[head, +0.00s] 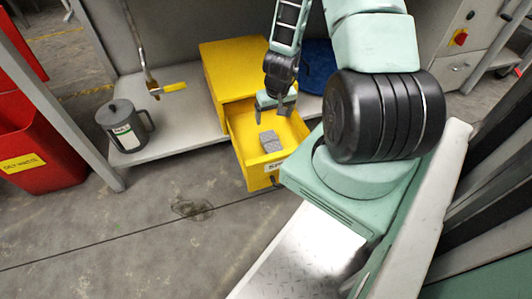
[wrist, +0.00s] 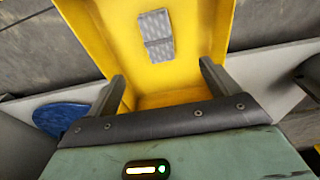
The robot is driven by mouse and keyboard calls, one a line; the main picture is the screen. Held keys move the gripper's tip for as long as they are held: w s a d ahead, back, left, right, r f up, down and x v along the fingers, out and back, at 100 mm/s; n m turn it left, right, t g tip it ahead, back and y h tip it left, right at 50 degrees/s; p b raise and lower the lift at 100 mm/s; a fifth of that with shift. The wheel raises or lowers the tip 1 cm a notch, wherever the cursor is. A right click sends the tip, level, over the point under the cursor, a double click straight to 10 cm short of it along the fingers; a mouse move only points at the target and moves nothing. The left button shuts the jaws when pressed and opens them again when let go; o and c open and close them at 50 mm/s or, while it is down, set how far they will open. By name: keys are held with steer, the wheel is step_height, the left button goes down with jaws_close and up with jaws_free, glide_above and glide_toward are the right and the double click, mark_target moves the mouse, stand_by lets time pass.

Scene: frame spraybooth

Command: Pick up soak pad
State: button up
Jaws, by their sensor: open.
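The soak pad looks like a small grey ribbed block (head: 270,141) lying on the floor of an open yellow drawer (head: 240,146). It also shows in the wrist view (wrist: 156,35), near the top middle, flat against the yellow drawer bottom. My gripper (head: 270,108) is above the back part of the drawer, pointing down. In the wrist view my gripper's two fingers (wrist: 159,85) are spread wide with nothing between them. The pad lies beyond the fingertips, apart from them.
The drawer is pulled out of a yellow cabinet (head: 222,63) on a low grey shelf (head: 168,135). A grey lidded can (head: 124,128) stands on the shelf's left. A blue round thing (head: 318,66) is behind my arm. A red bin (head: 40,160) stands at far left.

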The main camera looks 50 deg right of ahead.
steer(key=b, duration=0.7)
glide_above(271, 141)
steer(key=s, duration=0.1)
steer(key=f, duration=0.8)
steer(key=a+f, duration=0.1)
steer(key=f, duration=0.3)
steer(key=shift+s, duration=0.1)
steer(key=f+b, duration=0.3)
steer(key=w+d+f+b, duration=0.1)
steer(key=f, duration=0.1)
steer(key=shift+w+f, duration=0.1)
steer(key=shift+f, duration=0.1)
steer(key=c, duration=1.2)
steer(key=shift+o, duration=0.2)
steer(key=shift+r, duration=0.15)
step_height(271, 141, up, 10)
steer(key=p, duration=0.6)
steer(key=shift+p, duration=0.3)
